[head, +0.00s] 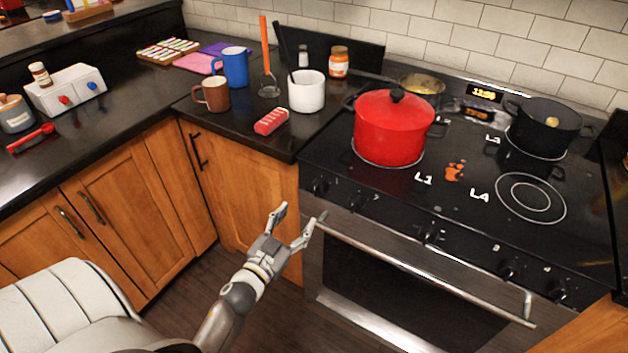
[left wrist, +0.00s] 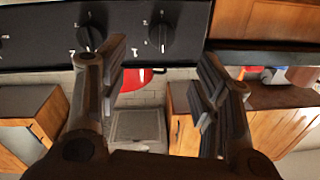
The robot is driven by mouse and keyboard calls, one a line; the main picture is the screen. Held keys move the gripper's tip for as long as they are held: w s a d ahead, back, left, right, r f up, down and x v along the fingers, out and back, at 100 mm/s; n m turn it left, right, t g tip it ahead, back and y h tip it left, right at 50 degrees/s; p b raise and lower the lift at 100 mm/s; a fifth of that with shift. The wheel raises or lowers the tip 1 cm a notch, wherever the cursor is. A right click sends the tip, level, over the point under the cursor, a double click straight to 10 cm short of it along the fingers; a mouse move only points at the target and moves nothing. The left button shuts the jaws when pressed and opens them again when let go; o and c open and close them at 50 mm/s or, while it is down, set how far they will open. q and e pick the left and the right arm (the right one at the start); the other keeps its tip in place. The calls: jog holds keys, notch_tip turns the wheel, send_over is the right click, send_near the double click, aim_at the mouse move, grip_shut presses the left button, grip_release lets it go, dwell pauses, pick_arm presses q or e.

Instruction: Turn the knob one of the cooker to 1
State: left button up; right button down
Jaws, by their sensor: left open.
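The cooker (head: 340,262) stands at the right of the head view, with a row of dark knobs on its front panel. The leftmost knob (head: 319,186) sits by the cooker's left edge; a second knob (head: 357,203) is beside it. The left wrist view is upside down and shows two knobs: one (left wrist: 160,37) nearest the wooden cabinet and another (left wrist: 90,38). My left gripper (head: 296,222) is open and empty in front of the cooker's left corner, apart from the knobs. The knob settings are too small to read. My right gripper is not in view.
The oven door handle (head: 420,268) sticks out below the knobs. A red pot (head: 388,130) and a black pot (head: 545,127) stand on the cooktop. Mugs, utensils and a red packet (head: 271,121) are on the left counter. Wooden cabinets (head: 240,180) border the clear floor.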

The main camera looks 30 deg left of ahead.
aim_at(315, 193)
pick_arm(q)
jog(key=w, duration=0.7)
jog(key=w+a, duration=0.1)
jog(key=w, duration=0.2)
jog(key=shift+w+f+p, duration=0.1)
jog(key=shift+w+p, duration=0.2)
jog(key=shift+w, duration=0.1)
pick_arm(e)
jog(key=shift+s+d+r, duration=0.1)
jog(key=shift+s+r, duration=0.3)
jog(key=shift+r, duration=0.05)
pick_arm(q)
jog(key=c, duration=1)
